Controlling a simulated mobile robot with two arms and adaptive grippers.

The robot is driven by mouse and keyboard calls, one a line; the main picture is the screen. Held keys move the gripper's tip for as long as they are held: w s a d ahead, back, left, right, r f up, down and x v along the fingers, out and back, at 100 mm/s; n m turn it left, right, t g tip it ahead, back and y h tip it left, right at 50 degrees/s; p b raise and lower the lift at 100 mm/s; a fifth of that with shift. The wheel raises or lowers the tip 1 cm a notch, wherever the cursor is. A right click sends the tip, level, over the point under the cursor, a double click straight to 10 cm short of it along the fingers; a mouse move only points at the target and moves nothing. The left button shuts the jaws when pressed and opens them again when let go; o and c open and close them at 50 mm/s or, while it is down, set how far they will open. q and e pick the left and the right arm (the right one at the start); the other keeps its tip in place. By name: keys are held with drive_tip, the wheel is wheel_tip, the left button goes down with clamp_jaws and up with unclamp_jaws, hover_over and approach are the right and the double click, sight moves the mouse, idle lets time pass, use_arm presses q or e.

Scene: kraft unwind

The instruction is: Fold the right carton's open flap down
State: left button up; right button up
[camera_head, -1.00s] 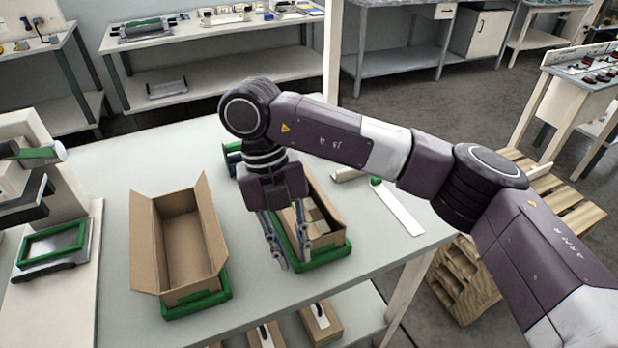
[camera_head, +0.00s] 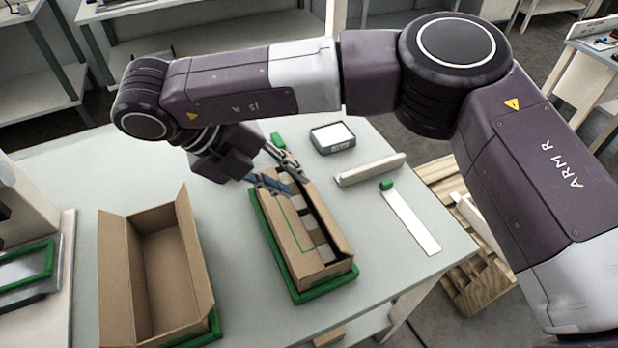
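The right carton (camera_head: 312,262) is a brown box in a green-edged tray (camera_head: 325,286) near the middle of the table. A long brown panel with a thin green outline (camera_head: 283,226) lies along its left side. A gap on the right side shows lighter contents (camera_head: 314,226) inside. My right gripper (camera_head: 298,184) is at the carton's far end, with its two fingers apart and nothing visible between them. The fingertips overlap the carton's far edge in the picture; I cannot tell whether they touch it. My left gripper is out of view.
Another brown carton (camera_head: 165,275) stands open and empty to the left, its side flaps up. A small grey device (camera_head: 333,138), a pale bar (camera_head: 370,169) and a white strip with a green end (camera_head: 412,222) lie on the right. A wooden pallet (camera_head: 480,270) stands beyond the table edge.

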sight(309, 193)
drive_tip(key=x, duration=0.4)
drive_tip(key=shift+s+d+r+p, duration=0.1)
drive_tip(key=shift+s+d+p, duration=0.05)
drive_tip(key=shift+s+p, duration=0.25)
drive_tip(key=shift+x, duration=1.05)
drive_tip(key=shift+w+d+f, duration=0.1)
drive_tip(key=shift+w+f, duration=0.1)
drive_tip(key=shift+f, duration=0.15)
clamp_jaws()
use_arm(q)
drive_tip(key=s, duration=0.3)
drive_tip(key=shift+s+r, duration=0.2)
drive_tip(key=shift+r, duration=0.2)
